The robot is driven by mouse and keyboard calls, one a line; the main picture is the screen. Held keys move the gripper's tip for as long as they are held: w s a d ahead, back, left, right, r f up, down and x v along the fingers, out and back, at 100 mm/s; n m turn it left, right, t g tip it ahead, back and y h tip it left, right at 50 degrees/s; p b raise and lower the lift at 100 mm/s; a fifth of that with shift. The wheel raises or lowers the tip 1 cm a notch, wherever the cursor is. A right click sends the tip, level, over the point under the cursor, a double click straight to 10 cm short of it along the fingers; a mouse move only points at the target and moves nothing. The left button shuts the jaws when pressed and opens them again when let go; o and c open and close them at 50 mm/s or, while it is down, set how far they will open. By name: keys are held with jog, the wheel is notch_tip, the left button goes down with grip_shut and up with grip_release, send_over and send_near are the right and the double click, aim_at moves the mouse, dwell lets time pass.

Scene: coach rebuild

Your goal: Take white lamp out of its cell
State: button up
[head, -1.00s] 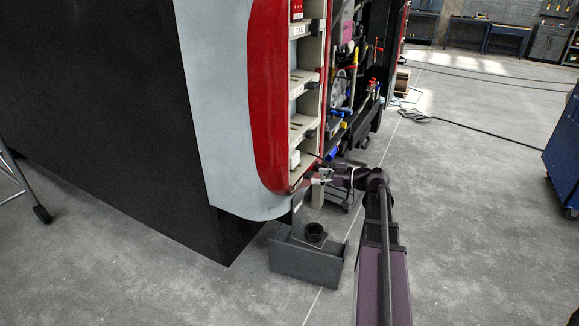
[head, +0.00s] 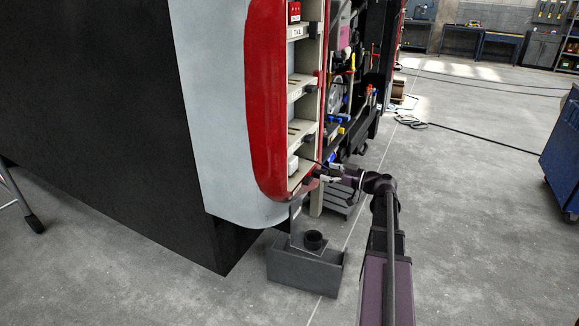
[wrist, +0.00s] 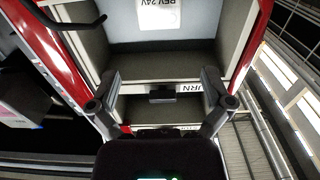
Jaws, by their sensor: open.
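The white lamp (head: 293,164) sits in the lowest visible cell of the beige rack (head: 307,118) in the red-edged coach wall. In the wrist view a white block with a "REV 24V" label (wrist: 158,14), which appears to be the lamp, stands inside a cell at the top of the picture. My gripper (wrist: 160,75) is open and empty, its two fingers spread wide in front of the cell's edge, apart from the lamp. In the head view my gripper (head: 318,172) is just right of that cell; its fingertips are hard to make out.
Cells above hold other parts, including a red one (head: 295,11). Tools hang on the panel behind.

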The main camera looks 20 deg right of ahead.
aim_at(294, 161)
jog(key=x, duration=0.7)
dwell(0.3)
jog(key=shift+r+x, duration=0.2)
jog(key=shift+x, duration=2.4)
jog(key=c, duration=0.9)
